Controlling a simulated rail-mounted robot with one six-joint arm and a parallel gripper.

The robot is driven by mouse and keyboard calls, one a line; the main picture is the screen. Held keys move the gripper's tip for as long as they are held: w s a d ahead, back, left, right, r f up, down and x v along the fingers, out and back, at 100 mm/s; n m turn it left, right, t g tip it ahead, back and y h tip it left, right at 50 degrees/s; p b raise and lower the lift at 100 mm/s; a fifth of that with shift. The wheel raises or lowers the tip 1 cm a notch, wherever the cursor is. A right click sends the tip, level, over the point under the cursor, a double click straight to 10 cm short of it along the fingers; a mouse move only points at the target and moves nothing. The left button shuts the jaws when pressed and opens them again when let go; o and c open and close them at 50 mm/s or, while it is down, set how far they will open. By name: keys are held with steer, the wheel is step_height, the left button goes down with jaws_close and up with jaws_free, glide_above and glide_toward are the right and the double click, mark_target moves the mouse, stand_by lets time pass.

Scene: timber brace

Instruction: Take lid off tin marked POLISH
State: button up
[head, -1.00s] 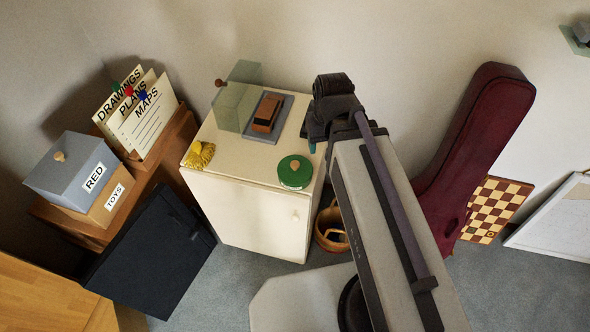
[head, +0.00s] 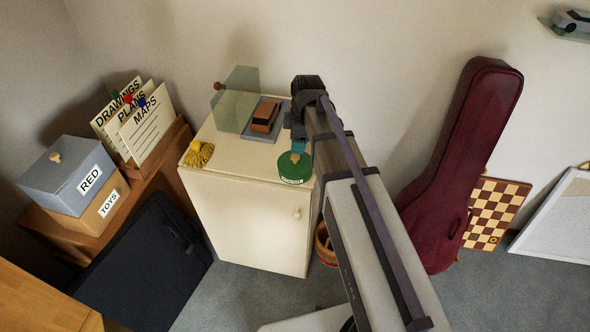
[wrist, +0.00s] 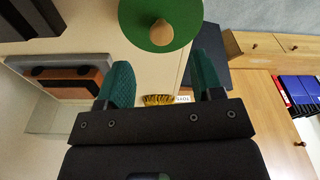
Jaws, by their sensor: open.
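The round green tin (head: 291,174) stands at the front right of the cream cabinet's top, its green lid on. Its small front label is too small to read surely. In the wrist view the lid (wrist: 142,38) shows from above with a tan wooden knob (wrist: 160,33) in its middle. My gripper (wrist: 163,72) is open and empty, its two teal fingers spread. In the wrist view the knob lies just beyond the fingertips, roughly between them. In the head view my gripper (head: 298,147) hangs close to the lid; whether it touches cannot be told.
The cream cabinet (head: 248,225) also bears a yellow tassel-like thing (head: 198,154), a clear greenish box (head: 238,98) and a brown block on a grey slab (head: 264,117). A dark red instrument case (head: 465,165) leans at the right. The cabinet top's front middle is clear.

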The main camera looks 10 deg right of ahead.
mark_target(295, 156)
steer(key=f+b, duration=0.4)
steer(key=f, duration=0.1)
steer(key=a+f+b, duration=0.1)
steer(key=f+b, duration=0.1)
steer(key=shift+f, duration=0.25)
steer(key=shift+r+p, duration=0.25)
steer(key=shift+p, duration=0.05)
steer(key=c, duration=1)
